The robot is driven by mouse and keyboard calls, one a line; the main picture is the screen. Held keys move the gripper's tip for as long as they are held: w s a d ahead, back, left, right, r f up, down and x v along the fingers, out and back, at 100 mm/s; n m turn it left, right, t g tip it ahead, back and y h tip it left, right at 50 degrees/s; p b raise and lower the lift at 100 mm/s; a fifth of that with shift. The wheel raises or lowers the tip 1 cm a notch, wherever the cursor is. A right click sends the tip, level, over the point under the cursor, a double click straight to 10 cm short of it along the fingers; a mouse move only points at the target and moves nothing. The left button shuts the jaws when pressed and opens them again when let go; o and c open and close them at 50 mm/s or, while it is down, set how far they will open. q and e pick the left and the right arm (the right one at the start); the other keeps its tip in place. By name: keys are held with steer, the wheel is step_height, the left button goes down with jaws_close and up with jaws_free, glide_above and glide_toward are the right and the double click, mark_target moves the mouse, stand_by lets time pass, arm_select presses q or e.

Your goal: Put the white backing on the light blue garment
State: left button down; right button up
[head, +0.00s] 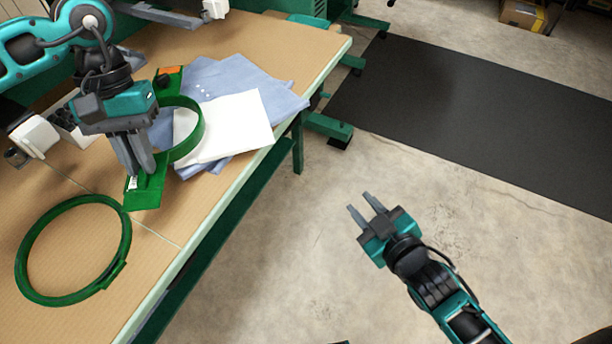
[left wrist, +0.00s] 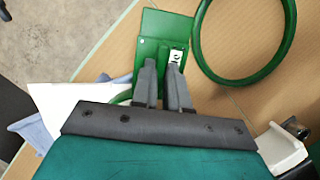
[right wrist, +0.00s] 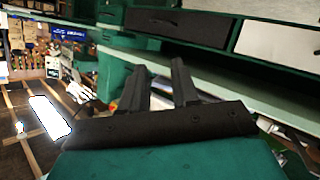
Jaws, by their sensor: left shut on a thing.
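The light blue garment (head: 285,97) lies on the table near its right edge, with folds and a few white buttons showing. The white backing (head: 240,125) lies flat on top of it, partly covered at its left by a green hoop (head: 192,150) on a green plate (head: 147,192). My left gripper (head: 142,172) is over the near end of that plate with its fingers close together, shut on it. The plate also shows between the fingertips in the left wrist view (left wrist: 158,40). My right gripper (head: 365,208) is open and empty, out over the floor right of the table.
A separate green ring (head: 125,240) lies on the near part of the table. White machine parts (head: 35,135) stand at the table's left. A dark mat (head: 470,110) lies on the floor. The near right tabletop is clear.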

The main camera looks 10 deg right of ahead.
steer(key=s+f+m+g+h, duration=0.1)
steer(key=s+f+m+g, duration=0.2)
steer(key=s+f+m, duration=0.2)
steer(key=shift+s+d+f, duration=0.2)
steer(key=shift+s+d, duration=0.15)
